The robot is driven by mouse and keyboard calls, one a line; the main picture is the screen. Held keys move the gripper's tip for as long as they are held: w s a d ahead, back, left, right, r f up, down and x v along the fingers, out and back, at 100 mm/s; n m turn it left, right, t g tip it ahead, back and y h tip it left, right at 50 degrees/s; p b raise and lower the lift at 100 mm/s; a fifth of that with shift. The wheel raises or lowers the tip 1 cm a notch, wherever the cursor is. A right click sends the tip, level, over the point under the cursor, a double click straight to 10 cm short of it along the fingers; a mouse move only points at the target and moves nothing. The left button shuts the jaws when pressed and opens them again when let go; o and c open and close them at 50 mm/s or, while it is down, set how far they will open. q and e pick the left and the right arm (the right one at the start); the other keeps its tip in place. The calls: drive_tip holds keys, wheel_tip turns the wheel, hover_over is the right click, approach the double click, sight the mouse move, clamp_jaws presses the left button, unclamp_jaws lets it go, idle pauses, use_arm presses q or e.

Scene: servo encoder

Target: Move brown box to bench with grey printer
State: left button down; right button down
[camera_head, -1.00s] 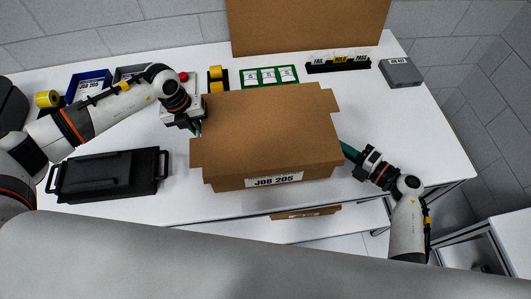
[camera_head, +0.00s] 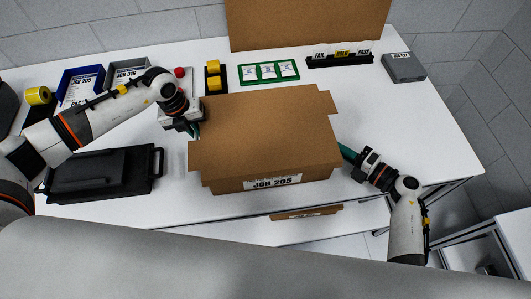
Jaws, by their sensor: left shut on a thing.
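The brown box (camera_head: 263,135), labelled JOB 205, is closed and sits over the middle of the white bench (camera_head: 420,140). I cannot tell whether its bottom touches the bench top. My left gripper (camera_head: 195,129) is shut on the brown box at its left side, near the upper edge. My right gripper (camera_head: 347,152) is against or close to the box's right side. Its green fingertips are partly hidden by the box, so its opening does not show. No grey printer is in view.
A black case (camera_head: 100,175) lies left of the box. Behind are a blue bin (camera_head: 82,84), yellow blocks (camera_head: 213,77), a green card tray (camera_head: 268,72), a FAIL/HOLD/PASS rack (camera_head: 340,58) and a grey box (camera_head: 403,68). The bench's right part is clear.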

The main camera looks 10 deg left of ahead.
use_arm(q)
drive_tip(key=shift+f+b, duration=0.45)
drive_tip(key=shift+f, duration=0.05)
use_arm(e)
drive_tip(key=shift+d+f, duration=0.1)
drive_tip(key=shift+f, duration=0.35)
use_arm(q)
drive_tip(key=c, duration=1.5)
unclamp_jaws()
use_arm(e)
drive_tip(key=c, duration=1.5)
unclamp_jaws()
use_arm(q)
drive_tip(key=shift+s, duration=0.1)
use_arm(e)
drive_tip(key=shift+s, duration=0.15)
use_arm(q)
drive_tip(key=shift+r, duration=0.1)
use_arm(e)
drive_tip(key=shift+s+d, duration=0.15)
drive_tip(key=shift+d, duration=0.05)
drive_tip(key=v, duration=1.1)
drive_tip(key=shift+s+d+r, duration=0.1)
drive_tip(key=shift+s+d, duration=0.05)
use_arm(q)
wheel_tip(320, 180, up, 12)
drive_tip(key=a, duration=0.2)
drive_tip(key=shift+s, duration=0.3)
